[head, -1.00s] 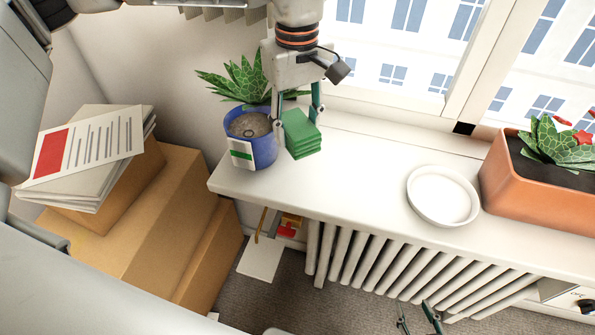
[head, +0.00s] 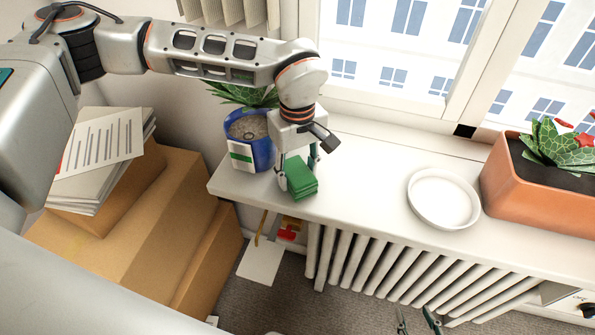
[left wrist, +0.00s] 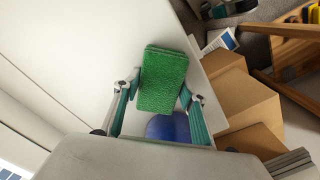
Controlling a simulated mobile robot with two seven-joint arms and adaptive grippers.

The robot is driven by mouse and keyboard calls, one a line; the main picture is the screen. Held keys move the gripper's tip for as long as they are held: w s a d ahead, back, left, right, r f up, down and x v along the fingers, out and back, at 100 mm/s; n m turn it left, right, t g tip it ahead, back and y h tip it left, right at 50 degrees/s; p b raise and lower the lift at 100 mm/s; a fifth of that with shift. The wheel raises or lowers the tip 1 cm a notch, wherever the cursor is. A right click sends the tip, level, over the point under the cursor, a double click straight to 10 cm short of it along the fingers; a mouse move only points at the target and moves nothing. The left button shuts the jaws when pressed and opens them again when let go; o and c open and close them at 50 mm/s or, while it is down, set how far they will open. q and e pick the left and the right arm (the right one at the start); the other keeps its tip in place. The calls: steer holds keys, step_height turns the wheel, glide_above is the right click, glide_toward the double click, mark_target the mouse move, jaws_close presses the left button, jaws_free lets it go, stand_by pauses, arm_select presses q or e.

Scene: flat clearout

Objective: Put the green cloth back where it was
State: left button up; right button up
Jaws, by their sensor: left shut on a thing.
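The green cloth (head: 299,181) is a small folded stack at the left end of the white windowsill, in front of the blue plant pot (head: 258,151). My left gripper (head: 297,170) comes down from above and is shut on the cloth. In the left wrist view the cloth (left wrist: 162,80) sits between the two fingers (left wrist: 162,92). I cannot tell whether the cloth touches the sill. My right gripper (head: 418,322) shows only as fingertips at the bottom edge, apart from each other, with nothing seen between them.
A white round dish (head: 443,198) and a terracotta planter (head: 535,195) stand further right on the windowsill (head: 365,180). The sill between cloth and dish is clear. Cardboard boxes (head: 165,225) with papers (head: 100,150) stand at the left. A radiator (head: 400,265) is below the sill.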

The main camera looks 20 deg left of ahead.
mark_target(298, 172)
arm_select(q)
steer(key=shift+f, duration=0.1)
steer(key=o, duration=1)
step_height(298, 172, up, 12)
steer(key=shift+r, duration=0.2)
steer(key=shift+f, duration=0.1)
